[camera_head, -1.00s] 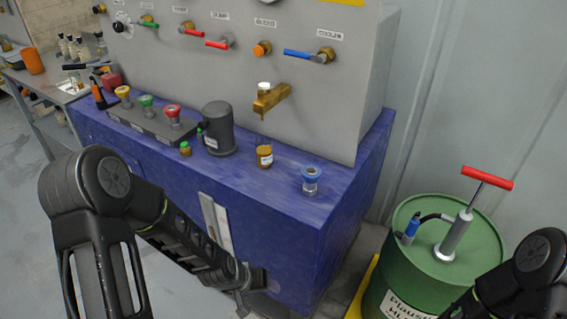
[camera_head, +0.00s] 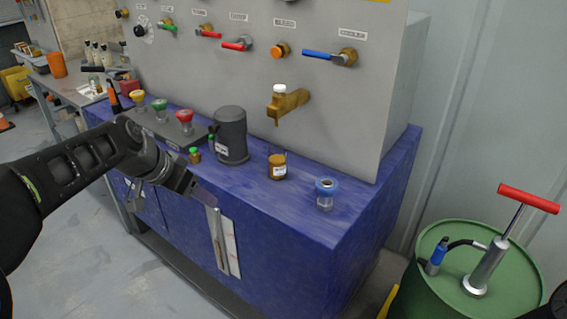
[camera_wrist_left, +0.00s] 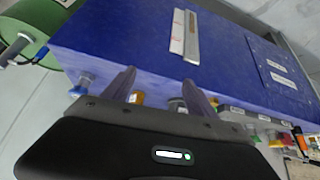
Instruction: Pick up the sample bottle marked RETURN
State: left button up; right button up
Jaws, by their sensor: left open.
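Several small vessels stand on the blue runout table (camera_head: 300,205): an amber bottle with a white label (camera_head: 278,168), a clear jar with a blue lid (camera_head: 324,195) and a small green-capped bottle (camera_head: 195,156). Their label text is too small to read, so I cannot tell which is marked RETURN. My left gripper (camera_head: 207,198) is open and empty at the table's front edge, left of and nearer than the amber bottle. In the left wrist view the amber bottle (camera_wrist_left: 136,97) shows beyond the open fingers, partly hidden by the gripper body. My right gripper is out of view.
A dark canister (camera_head: 231,135) stands behind the green-capped bottle, beside a rack with coloured knobs (camera_head: 160,122). A brass tap (camera_head: 287,103) juts from the grey panel above the amber bottle. A green drum with a pump (camera_head: 460,270) stands at right.

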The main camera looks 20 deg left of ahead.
aim_at(276, 154)
jog(key=i+l, duration=0.2)
jog(key=i, duration=0.2)
jog(key=i+l, duration=0.15)
jog(key=i, duration=0.25)
